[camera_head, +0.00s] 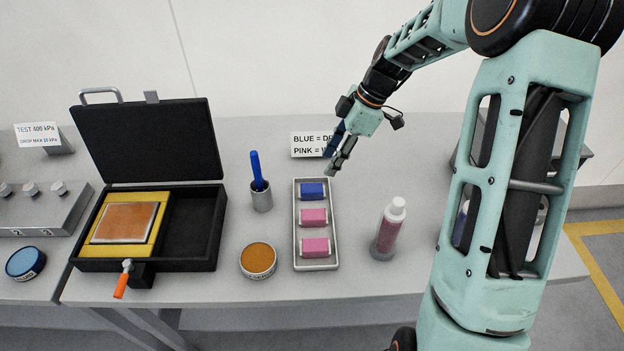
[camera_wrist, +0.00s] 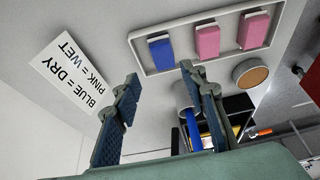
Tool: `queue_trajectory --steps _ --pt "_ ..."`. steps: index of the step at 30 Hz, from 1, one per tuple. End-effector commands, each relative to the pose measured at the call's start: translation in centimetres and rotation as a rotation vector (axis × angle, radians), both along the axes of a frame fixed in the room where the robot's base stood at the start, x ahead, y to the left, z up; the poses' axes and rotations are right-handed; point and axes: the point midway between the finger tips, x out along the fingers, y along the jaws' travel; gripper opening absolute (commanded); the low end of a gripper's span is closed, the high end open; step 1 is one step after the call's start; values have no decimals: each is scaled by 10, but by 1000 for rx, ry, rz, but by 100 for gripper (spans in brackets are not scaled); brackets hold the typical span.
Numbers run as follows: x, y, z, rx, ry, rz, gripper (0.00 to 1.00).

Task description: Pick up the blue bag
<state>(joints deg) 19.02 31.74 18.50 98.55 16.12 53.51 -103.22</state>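The blue bag (camera_head: 312,190) lies at the far end of a long pale tray (camera_head: 335,264), with two pink bags in line nearer the front. In the wrist view the blue bag (camera_wrist: 162,51) is at the end of the row, ahead of my fingertips. My gripper (camera_head: 331,163) hangs just behind and to the right of the tray's far end, apart from the bag. In the wrist view my gripper (camera_wrist: 160,73) shows its fingers spread with nothing between them.
A sign (camera_head: 309,144) reading blue is dry, pink is wet stands behind the tray. A pink bottle (camera_head: 388,232) stands right. An open black case (camera_head: 200,225) is further left.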

Motion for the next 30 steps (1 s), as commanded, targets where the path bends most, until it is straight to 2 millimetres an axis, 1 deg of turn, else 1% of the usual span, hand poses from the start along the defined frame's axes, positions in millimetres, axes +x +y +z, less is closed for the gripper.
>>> queue_trajectory --steps 6,9,14,21,25,30 --pt "-2 15 -32 2 5 3 39" --pt "-1 18 -43 1 4 1 39" --pt "-2 22 -52 0 3 1 39" --pt "-5 35 -84 0 4 1 39" --pt "-4 38 -94 -1 2 0 39" --pt "-4 38 -96 -1 -1 -1 39"
